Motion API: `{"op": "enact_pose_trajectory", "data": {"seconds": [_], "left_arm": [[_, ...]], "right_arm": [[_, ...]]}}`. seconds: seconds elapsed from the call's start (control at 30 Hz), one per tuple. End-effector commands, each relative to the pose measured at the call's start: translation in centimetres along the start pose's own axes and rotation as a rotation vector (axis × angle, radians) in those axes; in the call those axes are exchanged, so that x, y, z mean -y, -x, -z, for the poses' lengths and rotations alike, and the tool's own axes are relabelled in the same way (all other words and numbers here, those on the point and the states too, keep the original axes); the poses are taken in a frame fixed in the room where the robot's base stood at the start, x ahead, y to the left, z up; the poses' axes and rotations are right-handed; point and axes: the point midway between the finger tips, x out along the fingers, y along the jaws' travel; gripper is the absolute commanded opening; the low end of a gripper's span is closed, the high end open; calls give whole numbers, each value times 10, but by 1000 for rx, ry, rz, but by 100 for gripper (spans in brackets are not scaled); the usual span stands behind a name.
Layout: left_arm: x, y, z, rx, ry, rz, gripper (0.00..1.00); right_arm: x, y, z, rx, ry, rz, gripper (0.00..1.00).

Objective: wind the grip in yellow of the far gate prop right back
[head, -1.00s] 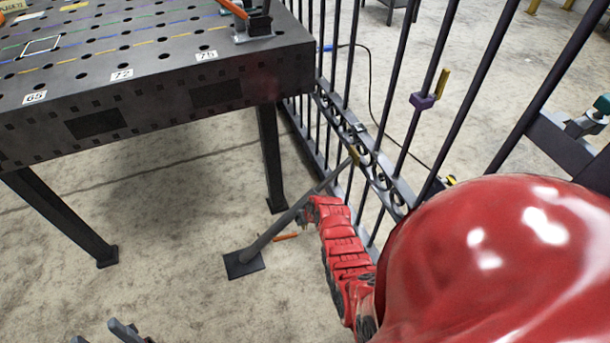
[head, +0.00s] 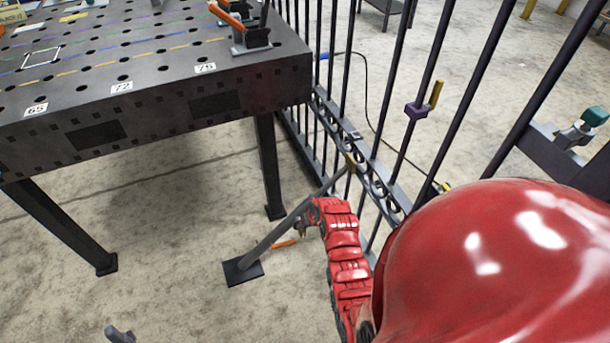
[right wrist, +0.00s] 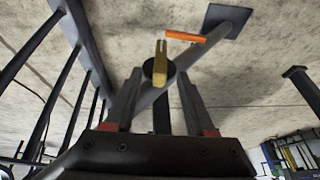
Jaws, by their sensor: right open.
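The gate prop is a grey tube slanting from a square foot plate (head: 243,271) on the floor up to the dark barred gate. Its yellow grip (head: 350,163) shows at the upper end, by the gate's rail of rings. An orange handle (head: 284,243) shows lower on the prop. In the right wrist view the yellow grip (right wrist: 160,66) lies between the fingertips and partly past them, apart from both. My right gripper (right wrist: 157,88) is open and empty. A grey tip (head: 118,334) at the bottom edge may be my left gripper.
A dark perforated table (head: 150,75) stands at the left, one leg (head: 268,165) close to the prop. The gate (head: 345,60) carries a purple block with a yellow lever (head: 417,109). A teal knob (head: 594,116) is at the right. Floor under the table is clear.

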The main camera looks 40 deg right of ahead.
Motion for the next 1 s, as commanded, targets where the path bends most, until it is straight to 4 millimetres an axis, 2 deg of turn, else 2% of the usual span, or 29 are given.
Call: {"op": "enact_pose_trajectory", "data": {"seconds": [0.03, 0.3, 0.5, 0.7, 1.0], "left_arm": [[0, -4, 1, 0, 0, 0, 50], [1, -12, 2, 0, 0, 0, 50], [1, -16, 3, 0, 0, 0, 50], [1, -17, 3, 0, 0, 0, 50], [1, -16, 3, 0, 0, 0, 50]], "right_arm": [[0, 11, 1, -2, 0, -1, 55], [0, 64, 2, -6, 1, -1, 55], [0, 91, 2, -5, -1, -1, 55], [0, 100, 0, 1, -1, 0, 55], [1, 100, 0, 0, 1, 1, 55]]}}
